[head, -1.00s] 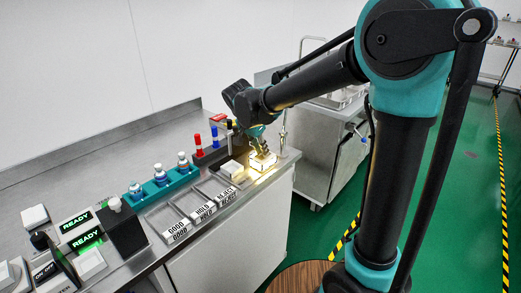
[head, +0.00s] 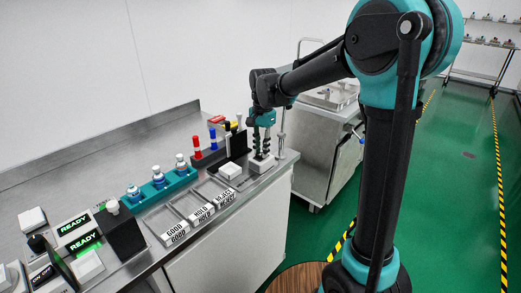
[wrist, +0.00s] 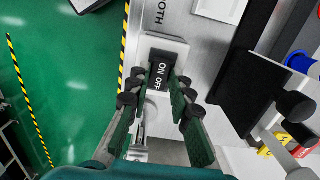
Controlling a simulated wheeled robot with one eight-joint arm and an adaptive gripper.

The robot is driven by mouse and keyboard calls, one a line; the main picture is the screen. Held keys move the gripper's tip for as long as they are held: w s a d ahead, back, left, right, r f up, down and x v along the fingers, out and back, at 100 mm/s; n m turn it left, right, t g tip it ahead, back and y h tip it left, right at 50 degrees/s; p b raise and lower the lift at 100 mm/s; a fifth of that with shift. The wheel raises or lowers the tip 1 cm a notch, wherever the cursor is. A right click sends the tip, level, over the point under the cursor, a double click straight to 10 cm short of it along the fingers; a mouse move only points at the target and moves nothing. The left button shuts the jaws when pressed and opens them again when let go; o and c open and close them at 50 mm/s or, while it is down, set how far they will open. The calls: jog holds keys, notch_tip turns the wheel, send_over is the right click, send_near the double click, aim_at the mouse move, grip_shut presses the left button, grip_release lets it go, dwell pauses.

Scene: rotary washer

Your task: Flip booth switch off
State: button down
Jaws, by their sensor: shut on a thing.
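The booth switch shows in the wrist view as a black piece marked ON and OFF (wrist: 160,72) on a pale base (wrist: 172,44). Part of a word ending in "OTH" is printed on the counter beside it. In the head view its pale box (head: 261,163) stands at the counter's far right end. My gripper (head: 262,150) points down over it. In the wrist view my gripper (wrist: 160,82) has its fingers on either side of the black piece, shut on it. The fingers partly hide the switch's sides.
A white block (head: 230,170) and a dark holder with pens (head: 224,147) stand close left of the gripper. GOOD, HOLD and REJECT trays (head: 200,207), a teal bottle rack (head: 163,187) and READY displays (head: 80,232) lie farther left. Green floor is open at right.

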jog(key=c, duration=1.4)
grip_release()
jog(key=shift+o, duration=0.2)
